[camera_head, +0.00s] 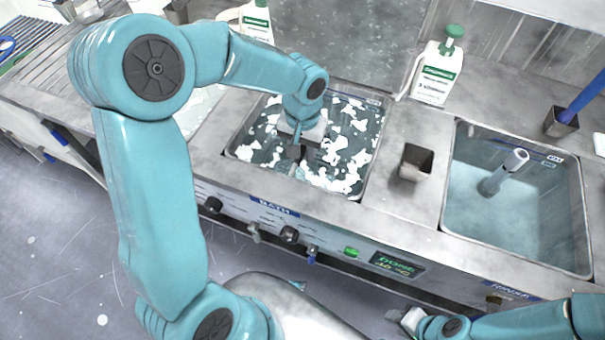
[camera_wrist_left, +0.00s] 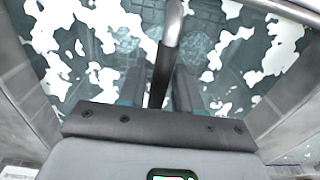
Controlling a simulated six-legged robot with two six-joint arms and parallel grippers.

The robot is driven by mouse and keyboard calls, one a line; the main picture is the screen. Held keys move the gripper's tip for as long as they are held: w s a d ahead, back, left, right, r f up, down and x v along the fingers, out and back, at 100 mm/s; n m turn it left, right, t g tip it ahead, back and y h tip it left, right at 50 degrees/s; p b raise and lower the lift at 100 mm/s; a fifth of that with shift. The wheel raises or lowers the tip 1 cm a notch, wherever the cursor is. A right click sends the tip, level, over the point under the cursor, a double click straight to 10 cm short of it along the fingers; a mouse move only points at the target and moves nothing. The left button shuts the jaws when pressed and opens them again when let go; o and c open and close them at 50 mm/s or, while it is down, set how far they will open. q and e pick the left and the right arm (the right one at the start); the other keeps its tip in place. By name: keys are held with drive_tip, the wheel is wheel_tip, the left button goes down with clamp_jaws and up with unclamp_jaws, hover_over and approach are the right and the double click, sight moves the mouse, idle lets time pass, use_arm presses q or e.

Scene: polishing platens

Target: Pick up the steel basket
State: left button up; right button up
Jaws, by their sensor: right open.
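The steel basket is mostly hidden in the foamy bath tank (camera_head: 237,152), under dark water with white foam patches. In the left wrist view a bright steel bar, which looks like the basket's handle (camera_wrist_left: 169,45), runs between my left gripper's two dark fingers. A dim gridded shape shows under the water behind it. My left gripper (camera_head: 299,160) points down into the bath, low over the water. Its fingers flank the bar closely, but I cannot tell whether they press on it. My right gripper (camera_head: 408,318) is open and empty at the bottom right, in front of the counter.
The rinse tank (camera_head: 515,205) with a grey upright pipe is at the right. A small square steel cup (camera_head: 415,162) stands between the tanks. White bottles with green caps (camera_head: 437,72) stand behind. Knobs and a display (camera_head: 397,264) line the counter front. A blue-handled tool (camera_head: 584,98) stands far right.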

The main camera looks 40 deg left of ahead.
use_arm(q)
clamp_jaws()
drive_tip(key=shift+w, duration=0.1)
idle(1.1)
